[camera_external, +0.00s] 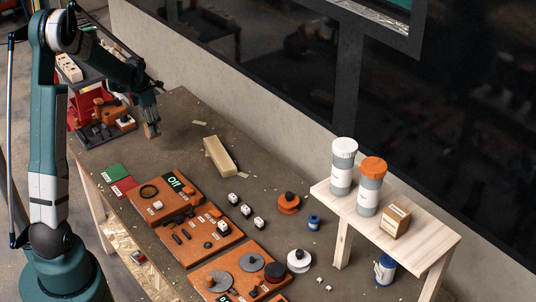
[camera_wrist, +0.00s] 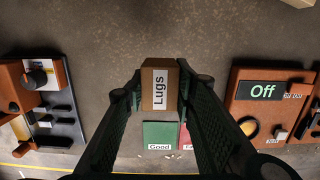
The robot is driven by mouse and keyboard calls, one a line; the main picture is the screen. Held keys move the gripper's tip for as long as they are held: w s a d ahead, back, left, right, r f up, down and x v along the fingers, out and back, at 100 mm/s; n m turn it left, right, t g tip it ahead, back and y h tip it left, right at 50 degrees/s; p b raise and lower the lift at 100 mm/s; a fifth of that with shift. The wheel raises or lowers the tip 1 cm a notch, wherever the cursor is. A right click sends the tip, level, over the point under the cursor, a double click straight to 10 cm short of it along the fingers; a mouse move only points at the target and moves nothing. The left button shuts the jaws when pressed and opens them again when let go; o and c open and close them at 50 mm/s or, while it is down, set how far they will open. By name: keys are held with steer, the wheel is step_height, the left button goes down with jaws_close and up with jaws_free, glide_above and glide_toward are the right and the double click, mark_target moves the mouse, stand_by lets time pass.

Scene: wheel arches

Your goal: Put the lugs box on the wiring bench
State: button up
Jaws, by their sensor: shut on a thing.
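The lugs box (camera_wrist: 159,88) is a small brown carton with a white "Lugs" label, between the two fingers of my gripper (camera_wrist: 160,90). In the external view my gripper (camera_external: 149,112) is at the far left end of the big table, shut on the box (camera_external: 151,130), which is small and partly hidden there. I cannot tell whether the box touches the table top. No bench is labelled as the wiring bench. A small light-wood bench (camera_external: 428,240) stands at the right, bearing two grey bottles, one white-capped and one orange-capped, and another small brown carton (camera_external: 396,221).
Orange panels (camera_external: 165,196) with switches and discs line the table's front. Green (camera_external: 112,173) and red pads lie left of them. A wood block (camera_external: 219,157), spools and small white parts lie around the middle. A dark tool rack (camera_external: 104,133) is at the left end.

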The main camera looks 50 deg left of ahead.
mark_target(154, 137)
steer(key=shift+f, duration=3)
steer(key=shift+f+b, duration=0.3)
steer(key=shift+f, duration=1.6)
steer(key=shift+f, duration=0.1)
steer(key=o, duration=0.9)
steer(key=shift+o, duration=0.3)
steer(key=shift+s+r+p, duration=0.15)
steer(key=shift+s+r, duration=0.1)
steer(key=shift+r, duration=1.8)
steer(key=shift+s+r+p, duration=0.1)
steer(key=shift+s+r, duration=0.15)
steer(key=shift+r, duration=1.75)
steer(key=shift+s+r+p, duration=0.15)
steer(key=shift+s+r, duration=0.1)
steer(key=shift+r, duration=1.8)
